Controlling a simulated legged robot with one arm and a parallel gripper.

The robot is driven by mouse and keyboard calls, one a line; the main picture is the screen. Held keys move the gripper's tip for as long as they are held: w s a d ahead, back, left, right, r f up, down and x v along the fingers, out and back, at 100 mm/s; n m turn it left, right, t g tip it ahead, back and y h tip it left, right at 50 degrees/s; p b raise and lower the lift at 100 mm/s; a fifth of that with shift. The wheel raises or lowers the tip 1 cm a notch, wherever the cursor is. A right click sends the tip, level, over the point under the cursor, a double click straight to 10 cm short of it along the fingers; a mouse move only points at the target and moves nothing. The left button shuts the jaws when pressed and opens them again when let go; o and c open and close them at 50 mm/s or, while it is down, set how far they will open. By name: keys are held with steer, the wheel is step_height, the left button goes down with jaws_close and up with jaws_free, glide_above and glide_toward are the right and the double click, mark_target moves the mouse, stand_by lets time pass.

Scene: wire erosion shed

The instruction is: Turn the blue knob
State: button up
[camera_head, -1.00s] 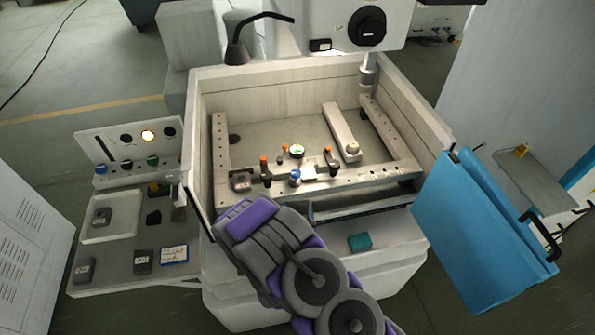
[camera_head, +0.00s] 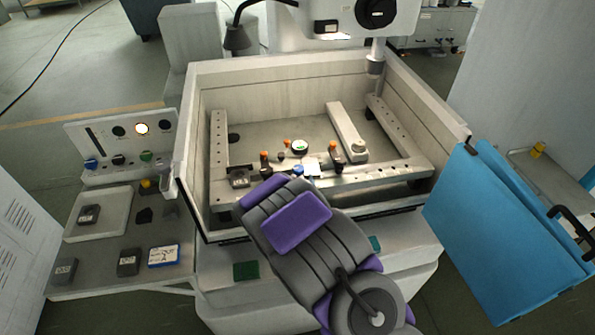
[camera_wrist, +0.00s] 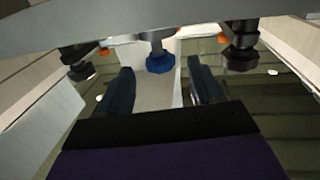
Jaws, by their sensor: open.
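A small blue knob (camera_head: 298,170) sits on the front rail of the machine's work tank, partly hidden behind my arm in the head view. In the wrist view the blue knob (camera_wrist: 160,63) is lobed and sits on the end of a metal stem. My gripper (camera_wrist: 162,80) is open and empty, its two dark fingers apart. The knob shows in the gap just beyond the fingertips, nearer neither finger by much. In the head view my arm's grey and purple wrist reaches over the tank's front edge, and its fingers are hidden there.
Dark clamps with orange tops (camera_head: 265,162) stand on both sides of the knob. Tank walls (camera_head: 190,130) surround it. A control panel (camera_head: 125,145) with another blue button stands left. The blue door (camera_head: 500,230) hangs open at right.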

mark_target(298, 165)
steer(key=shift+w+a+b, duration=0.15)
steer(key=shift+w+a, duration=0.1)
steer(key=shift+w, duration=1.55)
steer(key=shift+w+a+b, duration=0.15)
steer(key=shift+w+a, duration=0.05)
steer(key=shift+w, duration=1.55)
steer(key=shift+c, duration=0.2)
steer(key=c, duration=1)
steer(key=shift+c, duration=0.2)
